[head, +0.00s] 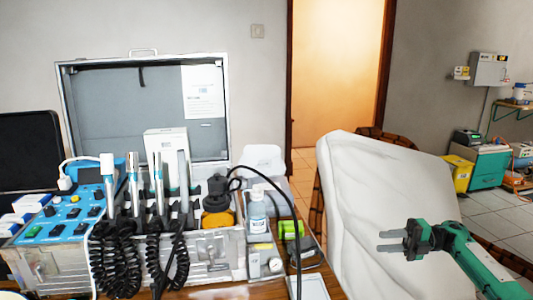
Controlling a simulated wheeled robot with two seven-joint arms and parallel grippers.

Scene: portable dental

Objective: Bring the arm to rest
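My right arm comes in from the lower right, green and black. Its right gripper (391,241) points left in front of the white chair back, with two grey fingers apart and nothing between them. My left gripper is not in the head view.
An open dental case (215,262) with handpieces and coiled black hoses stands on the wooden table at left. A white padded chair (375,185) fills the middle right, behind my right gripper.

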